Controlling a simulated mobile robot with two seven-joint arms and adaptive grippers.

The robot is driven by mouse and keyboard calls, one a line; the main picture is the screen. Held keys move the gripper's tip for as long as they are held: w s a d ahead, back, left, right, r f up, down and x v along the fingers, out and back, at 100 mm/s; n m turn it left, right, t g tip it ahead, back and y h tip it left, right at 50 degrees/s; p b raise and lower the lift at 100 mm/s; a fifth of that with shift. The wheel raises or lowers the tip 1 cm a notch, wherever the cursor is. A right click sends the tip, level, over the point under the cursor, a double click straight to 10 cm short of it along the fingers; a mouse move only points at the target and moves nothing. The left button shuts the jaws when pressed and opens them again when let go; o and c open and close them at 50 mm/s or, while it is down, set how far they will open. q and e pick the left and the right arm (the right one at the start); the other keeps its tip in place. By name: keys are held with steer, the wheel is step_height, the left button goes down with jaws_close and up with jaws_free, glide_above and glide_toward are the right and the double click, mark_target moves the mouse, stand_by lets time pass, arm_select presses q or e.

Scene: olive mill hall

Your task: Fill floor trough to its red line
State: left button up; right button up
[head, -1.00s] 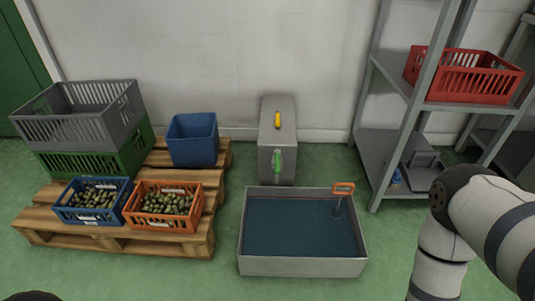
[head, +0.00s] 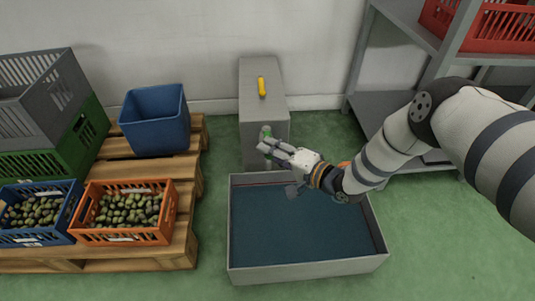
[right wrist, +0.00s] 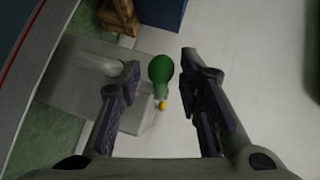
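The grey floor trough (head: 308,270) stands on the green floor, with dark blue water (head: 265,225) inside. A thin red line (right wrist: 22,45) runs along its wall in the right wrist view; a faint reddish line also shows above the water at the back wall. Behind the trough stands a grey box (head: 262,95) with a green handle (head: 266,133) on its front and a yellow handle (head: 262,87) on top. My right gripper (head: 272,146) is open at the green handle. In the right wrist view the green handle (right wrist: 160,70) shows between its spread fingers. My left gripper is out of view.
An orange handle (head: 345,164) at the trough's back right is mostly hidden by my right arm. At left a pallet (head: 180,185) holds a blue bin (head: 156,122) and crates of olives. A grey shelf (head: 400,30) with a red crate (head: 485,22) stands right.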

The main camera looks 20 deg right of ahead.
steer(key=shift+w+a+f, duration=0.1)
steer(key=shift+w+a, duration=0.2)
steer(key=shift+w, duration=0.3)
jaws_close()
